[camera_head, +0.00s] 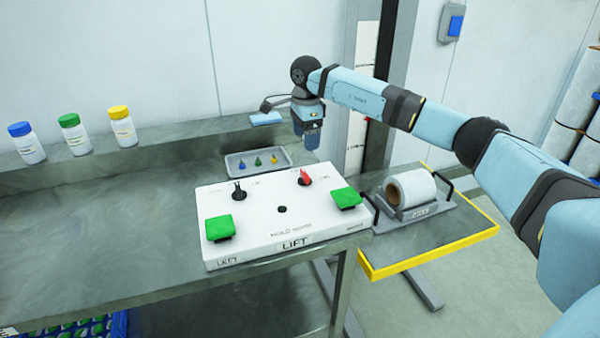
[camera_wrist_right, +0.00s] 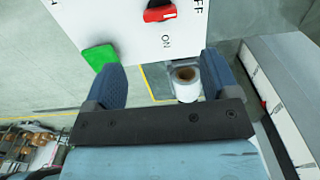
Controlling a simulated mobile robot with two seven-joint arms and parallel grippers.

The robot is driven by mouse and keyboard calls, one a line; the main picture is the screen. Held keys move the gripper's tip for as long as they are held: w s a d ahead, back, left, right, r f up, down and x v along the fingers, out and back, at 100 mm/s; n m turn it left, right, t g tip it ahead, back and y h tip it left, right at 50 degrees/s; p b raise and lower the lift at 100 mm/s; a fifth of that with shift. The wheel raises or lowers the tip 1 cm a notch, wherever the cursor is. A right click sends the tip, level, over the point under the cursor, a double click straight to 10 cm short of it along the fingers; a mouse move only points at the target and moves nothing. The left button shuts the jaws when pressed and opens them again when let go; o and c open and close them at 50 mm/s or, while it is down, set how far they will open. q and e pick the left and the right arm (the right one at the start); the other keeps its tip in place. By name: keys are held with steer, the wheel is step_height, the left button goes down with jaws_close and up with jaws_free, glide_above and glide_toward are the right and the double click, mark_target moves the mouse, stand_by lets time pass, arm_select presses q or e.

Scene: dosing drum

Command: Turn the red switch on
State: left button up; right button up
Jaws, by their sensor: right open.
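The red switch (camera_head: 304,178) is a small rotary knob on the right part of the white control box (camera_head: 270,238). In the right wrist view the red switch (camera_wrist_right: 159,12) lies at the top edge, with ON printed below it and OFF to its upper right. My right gripper (camera_head: 312,138) hangs above and behind the red switch, apart from it. In the right wrist view its two fingers (camera_wrist_right: 163,82) are spread, with nothing held between them. My left gripper is not in view.
The box also carries a black knob (camera_head: 238,192) and green buttons (camera_head: 220,228) and (camera_head: 346,198). A small tray (camera_head: 235,163) with coloured pieces lies behind it. A white roll (camera_head: 410,188) sits on a yellow-edged platform (camera_head: 430,262) at right. The left tabletop is clear.

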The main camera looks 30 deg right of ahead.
mark_target(305, 173)
step_height(305, 173, down, 12)
stand_by(0.4)
steer(key=c, duration=0.9)
